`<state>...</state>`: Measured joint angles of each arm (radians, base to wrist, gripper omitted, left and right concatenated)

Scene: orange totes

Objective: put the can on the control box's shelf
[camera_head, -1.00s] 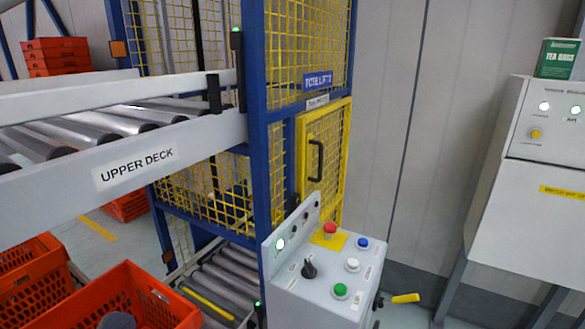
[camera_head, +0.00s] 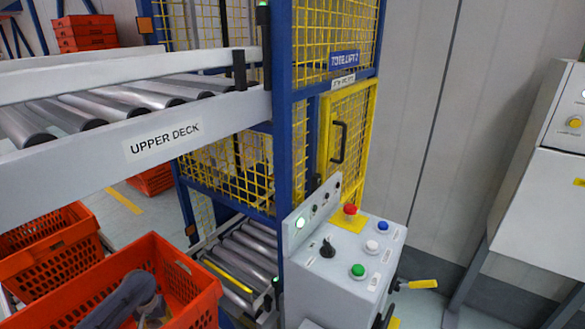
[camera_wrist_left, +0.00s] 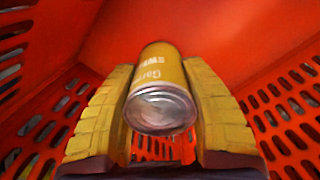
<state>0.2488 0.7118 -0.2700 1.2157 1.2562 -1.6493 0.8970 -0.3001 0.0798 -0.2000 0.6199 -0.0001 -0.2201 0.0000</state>
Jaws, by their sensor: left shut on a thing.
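A yellow can (camera_wrist_left: 158,72) with a bare metal end lies between the yellow finger pads of my left gripper (camera_wrist_left: 160,88), which is shut on it. Orange tote walls surround them in the wrist view. In the head view my grey left arm reaches into the orange tote (camera_head: 205,300) at the lower left; the can cannot be made out there. The control box (camera_head: 335,270) stands right of that tote, with red, blue, white and green buttons and a black knob. A pale ledge (camera_head: 310,324) shows low at its front; I cannot tell if it is the shelf. My right gripper is out of view.
The upper deck conveyor (camera_head: 185,125) runs above the tote, and lower rollers (camera_head: 240,262) lie behind it. A blue and yellow lift cage (camera_head: 345,130) stands behind the control box. Another orange tote (camera_head: 45,250) is at left. A white cabinet (camera_head: 545,200) stands at right.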

